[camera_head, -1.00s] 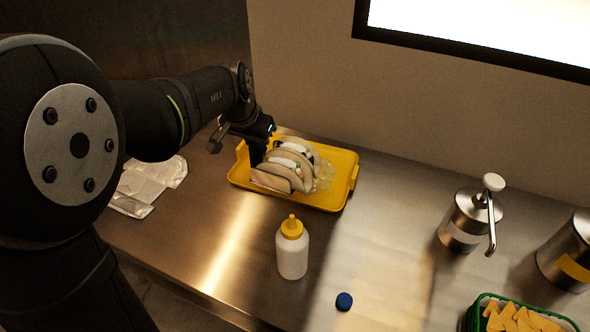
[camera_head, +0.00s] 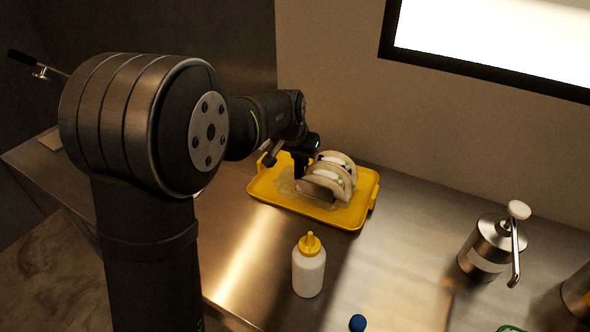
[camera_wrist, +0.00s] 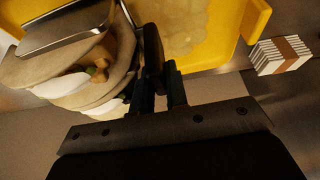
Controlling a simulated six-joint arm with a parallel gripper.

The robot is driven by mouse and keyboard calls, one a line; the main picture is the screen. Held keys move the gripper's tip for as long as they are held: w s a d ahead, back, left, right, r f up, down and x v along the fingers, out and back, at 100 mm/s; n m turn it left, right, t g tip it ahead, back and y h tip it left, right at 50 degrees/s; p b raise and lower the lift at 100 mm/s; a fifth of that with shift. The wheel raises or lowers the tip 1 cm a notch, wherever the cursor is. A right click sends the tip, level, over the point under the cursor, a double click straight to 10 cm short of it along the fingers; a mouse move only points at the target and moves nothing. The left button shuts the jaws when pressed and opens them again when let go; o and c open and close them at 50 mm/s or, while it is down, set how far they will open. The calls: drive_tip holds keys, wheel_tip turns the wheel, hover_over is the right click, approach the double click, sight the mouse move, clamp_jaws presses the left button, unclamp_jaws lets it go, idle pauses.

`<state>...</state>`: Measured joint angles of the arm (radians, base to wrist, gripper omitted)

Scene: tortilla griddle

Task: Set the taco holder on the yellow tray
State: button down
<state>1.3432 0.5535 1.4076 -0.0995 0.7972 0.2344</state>
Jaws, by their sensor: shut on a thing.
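The taco holder (camera_wrist: 72,28) shows as a metal edge in the wrist view, with filled tacos (camera_head: 333,172) standing in it. My gripper (camera_head: 301,172) comes down at the left end of the holder and is shut on it; its dark fingers also show in the wrist view (camera_wrist: 163,75). The yellow tray (camera_head: 348,218) lies on the steel counter, directly below the holder. I cannot tell whether the holder touches the tray. The fingers and tacos hide most of the holder.
A white squeeze bottle with a yellow cap (camera_head: 309,270) stands in front of the tray. A blue cap (camera_head: 357,323) lies nearer. A metal pump dispenser (camera_head: 488,248) stands to the right. A striped stack (camera_wrist: 280,54) shows beside the tray. Crumpled pale paper (camera_head: 286,182) lies on the tray.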

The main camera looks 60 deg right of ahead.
drive_tip(key=shift+w+d+f, duration=0.1)
drive_tip(key=shift+w+f, duration=0.3)
drive_tip(key=shift+f, duration=0.5)
drive_tip(key=shift+w+d+f, duration=0.15)
drive_tip(key=shift+w+f, duration=0.25)
drive_tip(key=shift+f, duration=0.5)
drive_tip(key=shift+w+d+f, duration=0.1)
drive_tip(key=shift+w+f, duration=0.3)
drive_tip(key=shift+f, duration=0.5)
drive_tip(key=shift+f, duration=0.1)
drive_tip(key=c, duration=1.4)
unclamp_jaws()
drive_tip(key=shift+f, duration=0.1)
drive_tip(key=shift+c, duration=0.2)
drive_tip(key=v, duration=1.2)
